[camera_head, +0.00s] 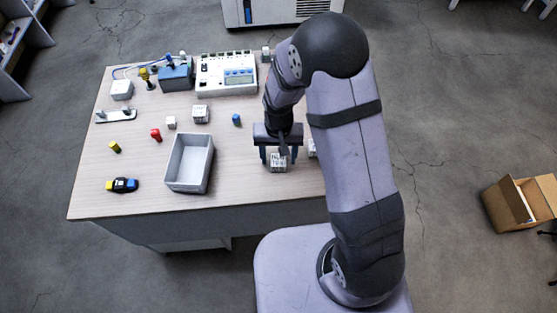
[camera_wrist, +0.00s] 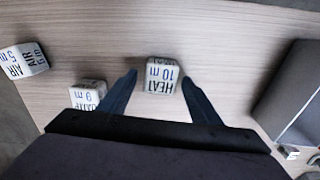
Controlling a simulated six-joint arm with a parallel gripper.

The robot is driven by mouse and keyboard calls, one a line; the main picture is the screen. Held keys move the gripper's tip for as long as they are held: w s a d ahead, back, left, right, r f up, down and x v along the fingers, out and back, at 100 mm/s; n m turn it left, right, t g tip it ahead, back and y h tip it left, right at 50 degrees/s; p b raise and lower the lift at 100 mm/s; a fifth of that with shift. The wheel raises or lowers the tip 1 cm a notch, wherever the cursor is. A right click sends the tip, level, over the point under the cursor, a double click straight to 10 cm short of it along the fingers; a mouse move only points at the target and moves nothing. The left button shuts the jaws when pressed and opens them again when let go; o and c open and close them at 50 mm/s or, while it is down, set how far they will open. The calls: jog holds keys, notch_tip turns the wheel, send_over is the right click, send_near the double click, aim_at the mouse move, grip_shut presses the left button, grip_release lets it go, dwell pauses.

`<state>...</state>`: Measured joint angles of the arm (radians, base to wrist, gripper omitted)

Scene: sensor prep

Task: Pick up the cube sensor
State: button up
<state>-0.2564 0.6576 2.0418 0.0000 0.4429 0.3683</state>
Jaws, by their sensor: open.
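A white cube marked "HEAT 10 m" (camera_wrist: 162,76) lies on the table between my gripper's spread fingertips in the wrist view; in the head view a white cube (camera_head: 278,162) shows under the gripper. My gripper (camera_head: 279,154) is open and points down near the table's right part; its dark fingers (camera_wrist: 158,76) stand on both sides of the cube, with nothing visibly gripped. A second cube marked "DAMP 9 m" (camera_wrist: 88,95) lies just left of the left finger, partly hidden by my gripper. A third cube marked "AIR 5 m" (camera_wrist: 24,61) is at far left.
A grey open bin (camera_head: 190,163) stands left of my gripper; it also shows at the wrist view's right edge (camera_wrist: 290,92). Small blue (camera_head: 236,119), red (camera_head: 156,135) and yellow (camera_head: 115,147) parts lie about. A white meter unit (camera_head: 226,75) stands at the back.

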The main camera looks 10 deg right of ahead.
jog(key=shift+f, duration=0.45)
jog(key=c, duration=1.1)
jog(key=shift+c, duration=0.2)
jog(key=shift+r, duration=0.1)
